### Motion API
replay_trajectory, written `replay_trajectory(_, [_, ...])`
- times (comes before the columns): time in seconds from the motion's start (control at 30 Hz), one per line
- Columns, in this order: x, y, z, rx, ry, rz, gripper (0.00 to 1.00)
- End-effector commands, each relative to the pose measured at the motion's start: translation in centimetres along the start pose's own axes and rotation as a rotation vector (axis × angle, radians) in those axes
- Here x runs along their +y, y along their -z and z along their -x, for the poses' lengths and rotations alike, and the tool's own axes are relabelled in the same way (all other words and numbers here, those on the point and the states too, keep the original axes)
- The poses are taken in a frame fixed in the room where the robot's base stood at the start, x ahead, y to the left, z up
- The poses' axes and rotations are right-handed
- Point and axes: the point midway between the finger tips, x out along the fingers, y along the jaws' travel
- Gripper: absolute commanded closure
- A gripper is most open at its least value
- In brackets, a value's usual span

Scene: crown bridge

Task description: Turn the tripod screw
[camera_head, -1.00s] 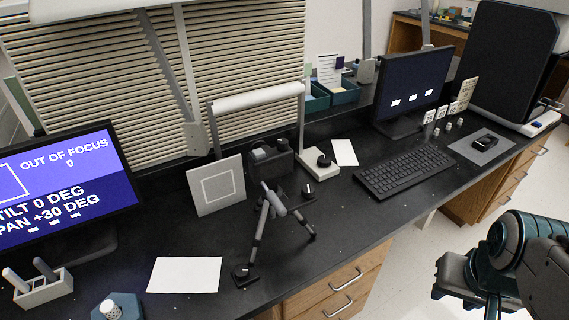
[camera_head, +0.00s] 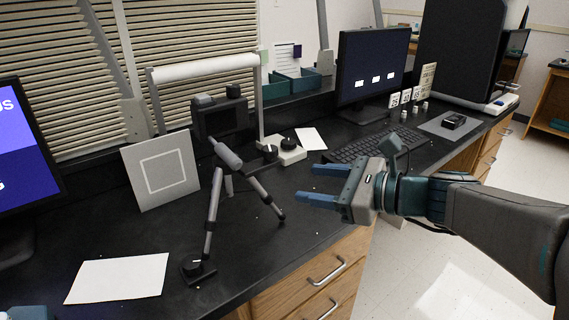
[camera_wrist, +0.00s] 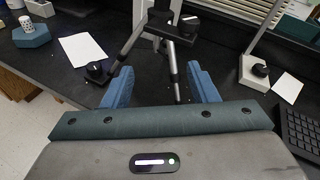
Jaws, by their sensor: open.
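The grey tripod (camera_head: 228,160) stands on the black bench with its legs spread. A black knob (camera_head: 197,267) sits on a small plate at the foot of its near leg. Another black knob (camera_head: 270,153) shows just right of the tripod's top. I cannot tell which knob is the tripod screw. My gripper (camera_head: 306,184) is open and empty, its blue fingers pointing left toward the tripod, apart from it. In the wrist view, the fingers (camera_wrist: 162,87) frame a tripod leg (camera_wrist: 174,72) beyond them, with the foot knob (camera_wrist: 96,71) at left and another knob (camera_wrist: 188,23) above.
A lamp base with a knob (camera_head: 289,143), keyboard (camera_head: 350,146) and monitor (camera_head: 372,72) are right. White paper (camera_head: 118,278) lies at front left. Bare bench lies right of the tripod.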

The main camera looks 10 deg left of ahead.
Motion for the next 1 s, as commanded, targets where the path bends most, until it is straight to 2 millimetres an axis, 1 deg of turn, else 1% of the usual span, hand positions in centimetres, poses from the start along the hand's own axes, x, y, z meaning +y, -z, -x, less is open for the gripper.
replay_trajectory(0.03, [-0.6,0.9,-0.5,-0.052,0.027,-0.06,0.47])
replay_trajectory(0.1, [-1.6,0.6,-0.7,-0.115,0.058,-0.135,0.47])
replay_trajectory(0.2, [-2.6,0.1,-0.7,-0.179,0.086,-0.203,0.47])
replay_trajectory(0.33, [-3.3,-0.3,-1.0,-0.214,0.099,-0.239,0.47])
replay_trajectory(0.43, [-3.5,-0.5,-1.9,-0.216,0.099,-0.242,0.47])
replay_trajectory(0.57, [-3.6,-0.9,-4.2,-0.216,0.096,-0.241,0.47])
replay_trajectory(0.8, [-4.3,-1.9,-9.3,-0.215,0.097,-0.241,0.47])
replay_trajectory(1.0, [-4.7,-2.7,-12.5,-0.214,0.097,-0.24,0.47])
